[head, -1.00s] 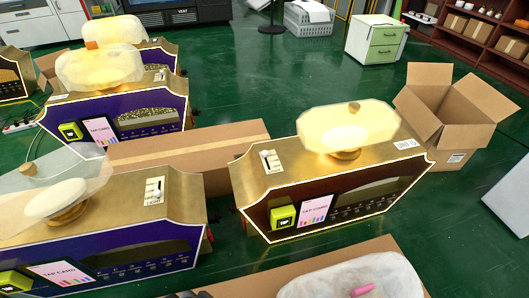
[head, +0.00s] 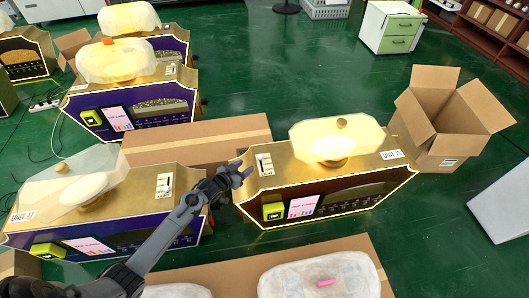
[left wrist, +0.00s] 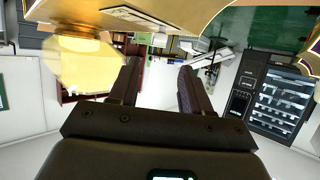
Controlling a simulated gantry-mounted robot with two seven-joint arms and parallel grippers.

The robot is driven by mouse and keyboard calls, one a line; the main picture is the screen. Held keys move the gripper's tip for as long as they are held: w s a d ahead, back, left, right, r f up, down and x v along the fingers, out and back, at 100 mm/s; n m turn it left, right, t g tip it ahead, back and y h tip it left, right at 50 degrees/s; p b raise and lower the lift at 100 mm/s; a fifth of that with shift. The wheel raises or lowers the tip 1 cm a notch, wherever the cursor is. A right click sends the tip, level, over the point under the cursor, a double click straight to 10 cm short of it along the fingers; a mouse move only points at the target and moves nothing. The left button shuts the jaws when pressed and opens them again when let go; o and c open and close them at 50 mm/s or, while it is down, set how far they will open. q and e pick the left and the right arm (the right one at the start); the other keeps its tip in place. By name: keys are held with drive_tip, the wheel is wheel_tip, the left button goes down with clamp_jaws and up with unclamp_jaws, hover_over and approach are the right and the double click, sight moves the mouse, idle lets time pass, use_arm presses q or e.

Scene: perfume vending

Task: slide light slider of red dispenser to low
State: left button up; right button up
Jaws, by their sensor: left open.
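The red dispenser (head: 330,196) stands right of centre in the head view. It has a gold top, a dark red front and a glowing pale bottle (head: 335,138) on top. Its light slider (head: 264,163) is on a small white plate at the left end of the top; the knob's exact position is too small to tell. My left gripper (head: 244,173) is open and empty, just left of this plate and apart from the slider. In the left wrist view the open fingers (left wrist: 158,88) show, with a glowing bottle (left wrist: 80,62) to their left. My right gripper is not in view.
A purple dispenser (head: 110,228) stands at left, under my left arm. A long cardboard box (head: 195,140) lies behind the gap. An open carton (head: 445,120) stands at right. A wrapped package with a pink item (head: 325,283) is in front.

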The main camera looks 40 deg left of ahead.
sight(260, 156)
use_arm(q)
drive_tip(key=b+x, duration=0.5)
drive_tip(key=x, duration=0.3)
drive_tip(key=shift+w+a+f, duration=0.1)
drive_tip(key=shift+w+f, duration=0.15)
drive_tip(key=shift+b+x, duration=0.7)
drive_tip(key=shift+x, duration=0.2)
drive_tip(key=shift+r, duration=0.15)
clamp_jaws()
